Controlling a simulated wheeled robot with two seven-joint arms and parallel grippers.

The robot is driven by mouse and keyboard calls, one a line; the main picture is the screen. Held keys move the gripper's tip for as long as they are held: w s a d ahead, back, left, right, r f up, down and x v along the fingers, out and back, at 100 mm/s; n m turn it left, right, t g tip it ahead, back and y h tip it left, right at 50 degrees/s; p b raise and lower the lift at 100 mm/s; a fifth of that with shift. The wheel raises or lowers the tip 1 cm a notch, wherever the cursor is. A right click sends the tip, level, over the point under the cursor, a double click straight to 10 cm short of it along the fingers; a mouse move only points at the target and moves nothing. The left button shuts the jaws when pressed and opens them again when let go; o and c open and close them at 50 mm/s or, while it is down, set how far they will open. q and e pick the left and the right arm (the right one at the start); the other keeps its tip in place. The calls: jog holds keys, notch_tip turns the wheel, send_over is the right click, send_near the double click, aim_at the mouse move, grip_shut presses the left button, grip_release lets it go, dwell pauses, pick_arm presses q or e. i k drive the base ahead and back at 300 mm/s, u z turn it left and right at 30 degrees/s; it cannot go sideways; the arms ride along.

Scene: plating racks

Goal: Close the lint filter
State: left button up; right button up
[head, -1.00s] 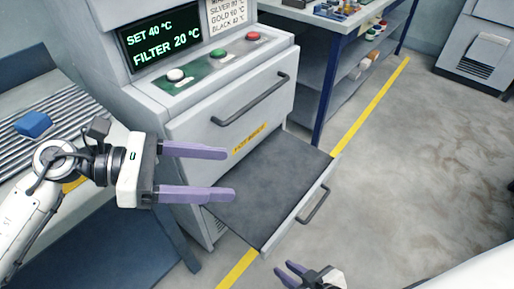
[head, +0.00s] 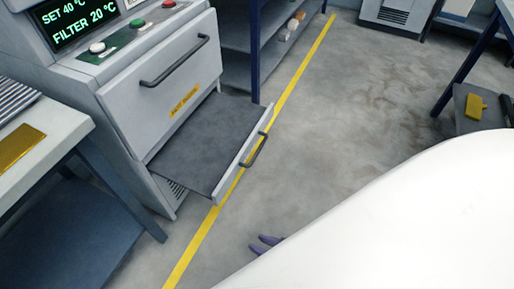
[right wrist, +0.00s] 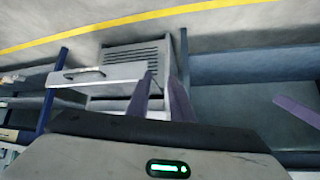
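The lint filter (head: 208,148) is a flat dark grey drawer with a pale front and a dark handle (head: 254,150). It is pulled out low from the grey machine (head: 140,105) in the head view. My right gripper (head: 263,243) shows as two purple fingertips below and apart from the drawer, the rest hidden behind my white body. In the right wrist view its fingers (right wrist: 162,100) are apart with nothing between them. A pale front with a handle (right wrist: 85,75) lies beyond them. A purple bar (right wrist: 298,112) at the right edge may be a finger of my left gripper.
A work table (head: 60,140) stands left of the machine. A blue-framed shelf (head: 240,70) stands behind it. A yellow floor line (head: 205,235) passes near the drawer front. The floor right of the drawer (head: 330,100) is clear.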

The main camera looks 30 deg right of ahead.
aim_at(205, 156)
jog(key=z, duration=0.75)
jog(key=i, duration=0.8)
jog(key=u, duration=1.75)
jog(key=k, duration=0.8)
jog(key=z, duration=1.15)
jog(key=i, duration=0.5)
jog(key=z, duration=0.05)
